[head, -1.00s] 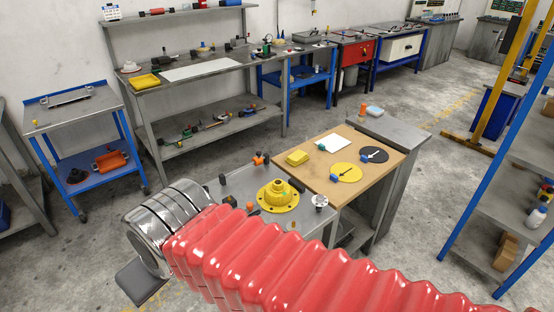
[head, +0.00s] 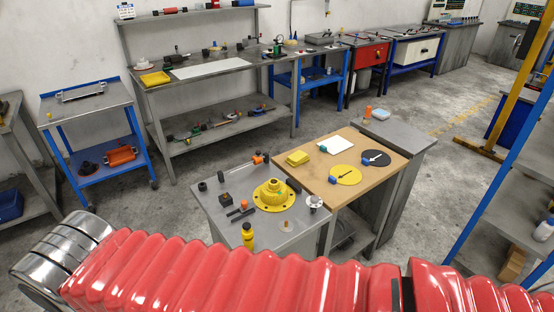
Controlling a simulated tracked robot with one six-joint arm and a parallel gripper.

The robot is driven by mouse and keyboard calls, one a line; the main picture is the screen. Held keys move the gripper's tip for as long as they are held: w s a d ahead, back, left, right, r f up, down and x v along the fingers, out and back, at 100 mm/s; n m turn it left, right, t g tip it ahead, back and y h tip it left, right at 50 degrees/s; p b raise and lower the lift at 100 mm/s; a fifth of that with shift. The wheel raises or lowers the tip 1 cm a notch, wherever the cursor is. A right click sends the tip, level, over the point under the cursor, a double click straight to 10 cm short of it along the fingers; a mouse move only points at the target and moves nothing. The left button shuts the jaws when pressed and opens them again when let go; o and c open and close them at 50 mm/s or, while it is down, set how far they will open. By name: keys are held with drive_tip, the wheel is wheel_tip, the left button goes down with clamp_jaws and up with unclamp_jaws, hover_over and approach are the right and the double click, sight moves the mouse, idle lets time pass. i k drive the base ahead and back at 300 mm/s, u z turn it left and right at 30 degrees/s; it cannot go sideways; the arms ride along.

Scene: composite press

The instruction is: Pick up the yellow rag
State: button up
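Two yellow, cloth-like folded things are in the head view. One yellow folded thing (head: 155,79) lies at the left front of the long grey bench by the wall. The other yellow folded thing (head: 297,158) lies on the left part of the wooden tabletop (head: 367,184). I cannot tell for sure which one is the yellow rag. My red ribbed arm crosses the bottom of the view, with a shiny metal section at its left. My gripper's fingers do not show, and both yellow things are clear of my arm.
A grey table (head: 215,207) with a yellow flanged part (head: 273,195), a yellow bottle (head: 248,236) and small dark parts adjoins the wooden top. A blue cart (head: 90,112) stands left, and blue-posted shelving (head: 515,215) right. Open floor lies between bench and tables.

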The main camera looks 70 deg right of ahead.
sight(299, 158)
drive_tip(key=u, duration=0.95)
drive_tip(key=k, duration=2.45)
drive_tip(key=z, duration=1.3)
